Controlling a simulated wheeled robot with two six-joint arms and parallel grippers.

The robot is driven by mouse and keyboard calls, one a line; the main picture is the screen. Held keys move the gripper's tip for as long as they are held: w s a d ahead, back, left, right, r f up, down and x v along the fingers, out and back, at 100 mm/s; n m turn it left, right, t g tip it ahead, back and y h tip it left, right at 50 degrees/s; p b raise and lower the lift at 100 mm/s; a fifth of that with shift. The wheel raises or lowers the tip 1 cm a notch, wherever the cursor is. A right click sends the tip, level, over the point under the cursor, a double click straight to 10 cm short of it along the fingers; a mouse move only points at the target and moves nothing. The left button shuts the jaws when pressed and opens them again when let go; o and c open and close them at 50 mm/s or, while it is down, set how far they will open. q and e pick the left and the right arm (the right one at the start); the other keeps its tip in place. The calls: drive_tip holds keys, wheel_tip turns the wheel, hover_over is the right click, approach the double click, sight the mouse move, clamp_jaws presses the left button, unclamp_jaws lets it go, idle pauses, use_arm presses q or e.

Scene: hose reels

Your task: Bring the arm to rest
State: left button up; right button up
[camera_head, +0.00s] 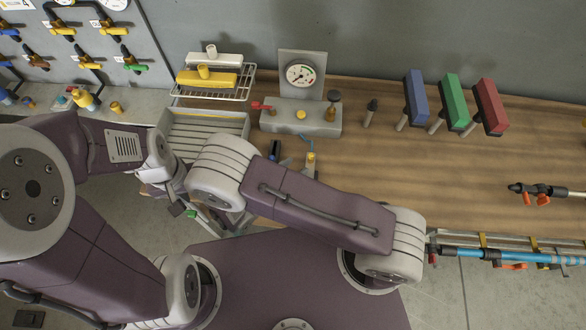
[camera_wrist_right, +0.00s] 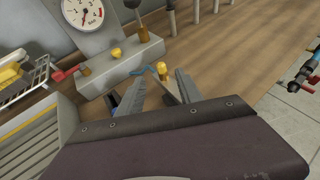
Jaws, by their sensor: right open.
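My right arm (camera_head: 318,207) is bent across the middle of the head view. Its link hides most of my right gripper (camera_head: 292,157), whose fingertips show just in front of the gauge block (camera_head: 272,115). In the right wrist view my right gripper (camera_wrist_right: 160,82) is open, with its two grey fingers spread. A small blue and yellow fitting (camera_wrist_right: 165,70) appears between or just beyond the fingertips; I cannot tell if they touch it. My left gripper (camera_head: 184,207) is low at the left, partly hidden by arm links, and its jaws are unclear.
A wooden bench (camera_head: 400,165) spans the back. A wire rack (camera_head: 240,92) and slatted tray (camera_head: 205,122) stand left of the gauge. Blue (camera_head: 416,97), green (camera_head: 454,101) and red (camera_head: 490,106) handled blocks stand right. Hose wands (camera_head: 500,255) lie at the right edge. The bench middle is clear.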

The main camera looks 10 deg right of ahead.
drive_tip(key=d+r+m+g+b, duration=0.1)
drive_tip(key=d+r+m+g, duration=0.3)
drive_tip(key=d+m, duration=0.3)
drive_tip(key=d+r+m+g+b, duration=0.25)
drive_tip(key=d+m+g, duration=0.2)
drive_tip(key=d, duration=0.45)
drive_tip(key=s+d+m+g+y, duration=0.2)
drive_tip(key=s+m+y, duration=0.2)
drive_tip(key=s+m, duration=0.4)
use_arm(q)
drive_tip(key=shift+s+a+f, duration=0.1)
drive_tip(key=shift+s+f, duration=0.05)
drive_tip(key=shift+f, duration=0.8)
drive_tip(key=shift+s+a+f, duration=0.1)
drive_tip(key=shift+s+f, duration=0.05)
drive_tip(key=shift+f, duration=0.75)
use_arm(e)
drive_tip(key=a+f+m+t+y, duration=0.1)
drive_tip(key=a+m+t+y, duration=0.1)
drive_tip(key=a+m+y, duration=0.4)
drive_tip(key=shift+w+a+m+t, duration=0.3)
drive_tip(key=shift+a+m, duration=0.25)
drive_tip(key=shift+a, duration=0.85)
